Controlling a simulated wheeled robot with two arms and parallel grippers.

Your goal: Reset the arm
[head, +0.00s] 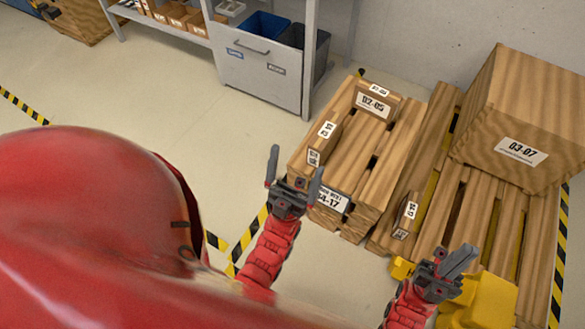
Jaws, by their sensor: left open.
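My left gripper (294,174) is open and empty, with its two dark fingers spread apart. In the head view it is in front of the near left corner of a wooden pallet (340,180). My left red arm reaches up to it from below. My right gripper (455,259) is at the lower right, over a yellow object (490,300) in the view. Its fingers appear close together at this angle, and I cannot tell whether they are shut. I see nothing held in it.
Small labelled boxes (375,102) (323,141) (405,217) lie on the pallets. A large box (525,120) marked 03-07 stands at the right. Striped tape (22,104) marks the floor, which is clear at left.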

